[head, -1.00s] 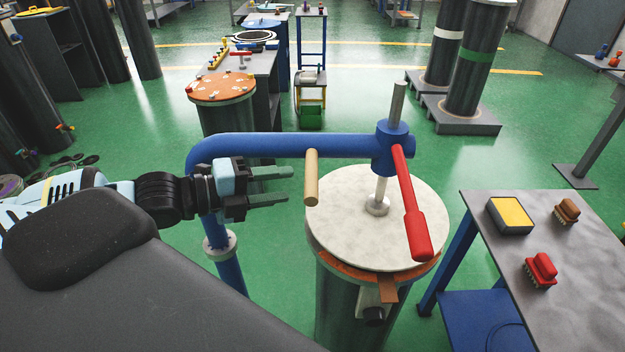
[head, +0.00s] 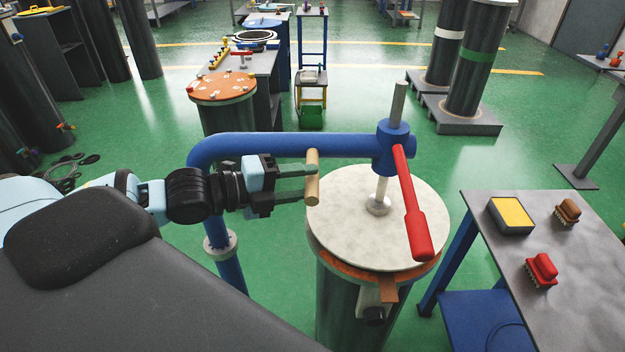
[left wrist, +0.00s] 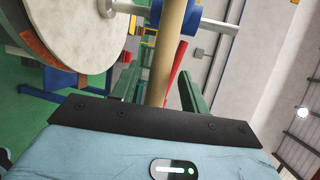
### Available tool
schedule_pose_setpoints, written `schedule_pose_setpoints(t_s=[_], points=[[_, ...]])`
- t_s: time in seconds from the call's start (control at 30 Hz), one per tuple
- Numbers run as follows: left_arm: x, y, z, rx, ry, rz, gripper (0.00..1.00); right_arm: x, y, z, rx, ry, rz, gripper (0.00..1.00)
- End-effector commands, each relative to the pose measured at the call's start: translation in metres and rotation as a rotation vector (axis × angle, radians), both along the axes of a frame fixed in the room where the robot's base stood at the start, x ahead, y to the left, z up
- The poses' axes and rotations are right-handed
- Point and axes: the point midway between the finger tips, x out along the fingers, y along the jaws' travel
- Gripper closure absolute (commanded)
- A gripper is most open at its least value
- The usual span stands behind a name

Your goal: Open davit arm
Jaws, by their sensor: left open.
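The blue davit arm (head: 270,146) runs across above a flanged cylinder (head: 350,310) with a pale round lid (head: 345,225). A wooden handle (head: 313,178) hangs down from the arm. A red lever (head: 412,215) hangs from the arm's blue end hub (head: 391,147), and a metal rod passes through the hub to the lid. My left gripper (head: 296,184) is open, its fingertips at the wooden handle. In the left wrist view the handle (left wrist: 170,50) stands between the two open green fingers (left wrist: 157,88). My right gripper is not in view.
A grey table (head: 590,250) at the right holds a yellow-topped box (head: 510,215) and two brushes, one red (head: 541,270) and one brown (head: 567,212). The davit's blue post (head: 230,270) stands below my left arm.

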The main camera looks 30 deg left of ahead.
Motion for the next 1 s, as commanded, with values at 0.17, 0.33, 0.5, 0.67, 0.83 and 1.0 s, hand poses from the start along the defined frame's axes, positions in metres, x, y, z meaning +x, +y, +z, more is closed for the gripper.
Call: schedule_pose_setpoints(t_s=[0.17, 0.33, 0.5, 0.67, 0.83, 1.0], points=[[0.011, -0.006, -0.003, -0.004, -0.001, 0.003, 0.55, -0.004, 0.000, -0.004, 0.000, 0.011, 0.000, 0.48], [0.018, -0.012, -0.004, -0.002, -0.002, 0.003, 0.55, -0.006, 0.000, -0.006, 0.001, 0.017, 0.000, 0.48], [0.021, -0.015, -0.005, 0.000, 0.000, 0.000, 0.55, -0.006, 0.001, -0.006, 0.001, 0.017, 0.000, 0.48], [0.021, -0.015, -0.005, 0.001, -0.001, 0.000, 0.55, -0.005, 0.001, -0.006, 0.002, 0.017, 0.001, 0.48], [0.021, -0.015, -0.005, 0.001, -0.001, 0.000, 0.59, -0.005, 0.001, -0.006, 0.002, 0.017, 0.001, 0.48], [0.021, -0.015, -0.005, 0.001, -0.001, 0.000, 0.81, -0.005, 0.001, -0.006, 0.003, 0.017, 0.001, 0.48]])
